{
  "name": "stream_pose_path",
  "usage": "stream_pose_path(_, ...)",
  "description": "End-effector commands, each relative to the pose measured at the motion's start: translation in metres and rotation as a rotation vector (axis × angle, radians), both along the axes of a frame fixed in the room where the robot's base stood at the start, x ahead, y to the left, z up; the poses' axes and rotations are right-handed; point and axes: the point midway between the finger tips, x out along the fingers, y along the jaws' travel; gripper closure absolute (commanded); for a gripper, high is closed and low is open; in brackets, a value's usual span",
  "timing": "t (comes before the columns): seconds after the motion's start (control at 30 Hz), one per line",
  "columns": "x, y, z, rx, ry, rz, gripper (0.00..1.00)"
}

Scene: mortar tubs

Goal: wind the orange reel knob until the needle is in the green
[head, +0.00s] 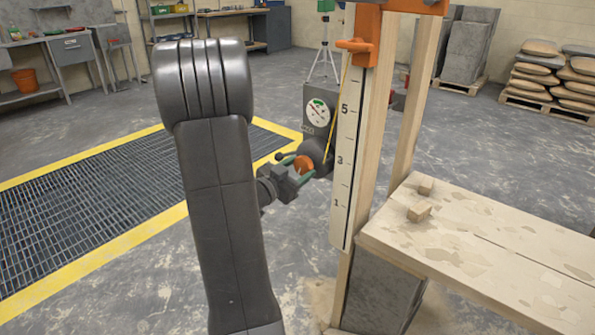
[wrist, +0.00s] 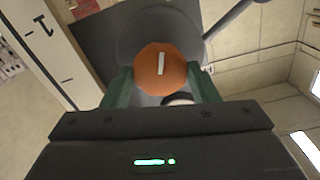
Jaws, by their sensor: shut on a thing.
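The orange reel knob (wrist: 160,72) is a round disc with a white line mark, seen face on in the wrist view. It also shows in the head view (head: 303,163). My gripper (head: 296,168) is shut on the knob, with a green finger on each side of it; the wrist view shows both fingers (wrist: 160,85). The round dial (head: 317,112) is on a dark box above the reel, white with green and red parts. Its needle is too small to read surely. A yellow line (head: 343,108) rises from the reel toward an orange bracket (head: 366,45).
A white numbered scale board (head: 345,160) stands right of the reel on a wooden post. A dark crank-like bar (wrist: 230,18) sticks out beside the reel. A wooden plank platform (head: 480,240) lies to the right. A floor grating (head: 90,210) lies left.

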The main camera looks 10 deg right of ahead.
Motion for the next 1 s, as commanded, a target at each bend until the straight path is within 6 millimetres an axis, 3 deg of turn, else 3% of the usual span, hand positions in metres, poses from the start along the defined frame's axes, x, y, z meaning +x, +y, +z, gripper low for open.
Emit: stream_pose_path(1.0,-0.0004,0.0000,-0.0043,0.503,-0.644,-0.001,0.69)
